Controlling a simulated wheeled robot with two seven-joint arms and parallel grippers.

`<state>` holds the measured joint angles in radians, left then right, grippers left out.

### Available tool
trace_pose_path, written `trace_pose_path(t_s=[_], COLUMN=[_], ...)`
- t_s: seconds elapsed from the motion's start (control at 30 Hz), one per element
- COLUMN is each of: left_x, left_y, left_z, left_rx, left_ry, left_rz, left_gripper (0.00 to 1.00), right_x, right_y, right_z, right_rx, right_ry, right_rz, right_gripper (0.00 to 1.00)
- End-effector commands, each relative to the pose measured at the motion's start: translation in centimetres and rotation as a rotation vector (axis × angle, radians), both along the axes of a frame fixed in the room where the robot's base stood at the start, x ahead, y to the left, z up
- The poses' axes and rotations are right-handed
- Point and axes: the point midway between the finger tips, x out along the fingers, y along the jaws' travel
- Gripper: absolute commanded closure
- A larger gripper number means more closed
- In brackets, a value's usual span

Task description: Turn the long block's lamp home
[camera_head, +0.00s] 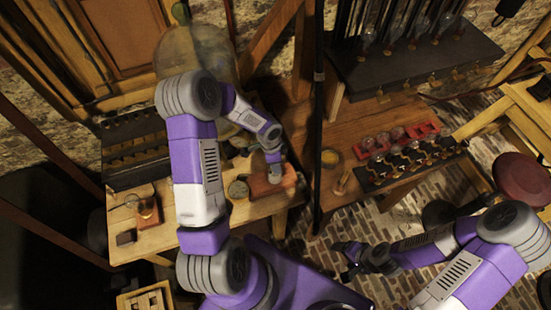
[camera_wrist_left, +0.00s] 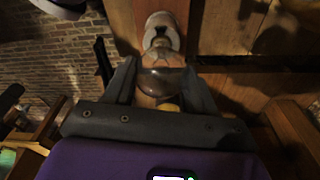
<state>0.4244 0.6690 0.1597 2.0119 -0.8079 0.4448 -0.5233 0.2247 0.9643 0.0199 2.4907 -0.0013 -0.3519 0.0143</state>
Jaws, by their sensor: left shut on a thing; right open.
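The long block (camera_head: 262,188) is a reddish-brown wooden base on the left bench, under my left gripper (camera_head: 275,172). In the left wrist view the block (camera_wrist_left: 127,30) carries a pale round socket (camera_wrist_left: 158,20). A clear glass lamp (camera_wrist_left: 160,82) stands at this socket, between the fingers of my left gripper (camera_wrist_left: 160,75), which is shut on it. How far the lamp sits in the socket cannot be told. In the head view the lamp is hidden by my gripper. My right gripper (camera_head: 352,262) is open and empty, low above the brick floor.
A small block (camera_head: 147,210) stands at the left of the bench, and a round jar (camera_head: 238,189) is beside the long block. A large glass vessel (camera_head: 190,52) stands behind my left arm. A dark post (camera_head: 318,120) separates this bench from the right one, with its red rack (camera_head: 425,130).

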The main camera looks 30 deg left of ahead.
Motion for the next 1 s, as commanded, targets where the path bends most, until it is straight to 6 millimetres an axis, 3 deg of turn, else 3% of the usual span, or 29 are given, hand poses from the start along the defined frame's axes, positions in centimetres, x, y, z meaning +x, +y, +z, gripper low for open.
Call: trace_pose_path(t_s=[0.2, 0.23, 0.4, 0.77, 1.0], left_x=[0.0, 0.0, 0.0, 0.0, -0.3], left_y=[0.0, 0.0, 0.0, 0.1, 0.5], left_z=[0.0, 0.0, 0.0, 0.5, 4.3], left_rx=[0.000, 0.000, 0.000, 0.001, 0.002], left_ry=[0.000, 0.000, 0.000, -0.001, -0.002], left_rz=[-0.005, -0.004, -0.003, -0.002, -0.001], left_gripper=[0.81, 0.42, 0.16, 0.15, 0.15], right_x=[0.0, 0.0, 0.0, 0.0, 0.0], right_y=[0.0, 0.0, 0.0, 0.0, 0.0], right_z=[0.0, 0.0, 0.0, 0.0, 0.2], right_rx=[0.000, 0.000, 0.000, 0.000, 0.000], right_ry=[0.000, 0.000, 0.000, 0.000, 0.000], right_rz=[0.000, 0.000, 0.000, 0.000, 0.000], right_gripper=[0.22, 0.22, 0.22, 0.22, 0.22])
